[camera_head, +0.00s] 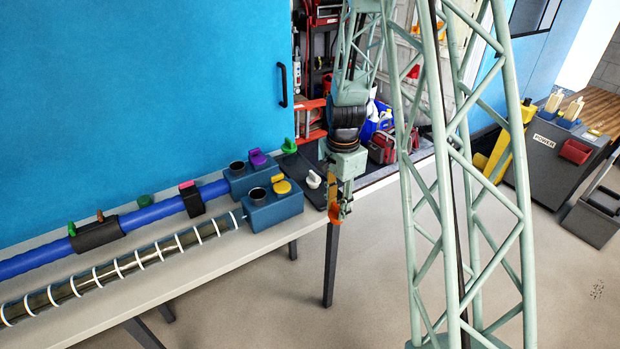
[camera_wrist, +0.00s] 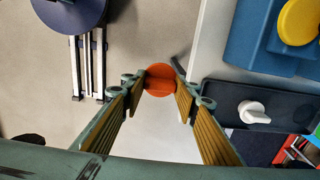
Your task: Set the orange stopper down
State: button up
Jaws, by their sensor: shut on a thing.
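The orange stopper (camera_wrist: 160,79) is held between the fingertips of my gripper (camera_wrist: 159,93) in the wrist view. Its rounded orange top shows; its lower part is hidden. In the head view my gripper (camera_head: 340,205) hangs at the right end of the workbench, and a bit of orange (camera_head: 338,212) shows at its tips. In the wrist view the stopper appears over the floor, just off the bench edge, apart from any surface. A dark tray (camera_wrist: 240,118) with a white stopper (camera_wrist: 253,112) lies on the bench beside my gripper; it also shows in the head view (camera_head: 309,188).
Blue blocks (camera_head: 272,210) with round openings, a yellow stopper (camera_head: 281,185) and a purple stopper (camera_head: 257,158) stand left of the tray. A striped duct (camera_head: 120,266) and a blue pipe (camera_head: 155,211) run leftward along the bench (camera_head: 190,277). A green stopper (camera_head: 289,146) sits behind.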

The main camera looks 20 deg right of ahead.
jog(key=shift+w, duration=0.1)
dwell(0.3)
jog(key=w+d+f, duration=0.1)
jog(key=w+d, duration=0.3)
jog(key=w, duration=1)
jog(key=shift+w+f, duration=0.2)
jog(key=shift+w+d+f, duration=0.15)
jog(key=shift+w+f, duration=0.05)
jog(key=shift+w, duration=0.2)
jog(key=shift+f, duration=1.65)
jog(key=shift+f, duration=0.15)
jog(key=o, duration=0.8)
jog(key=shift+o, duration=0.2)
jog(key=shift+r, duration=0.2)
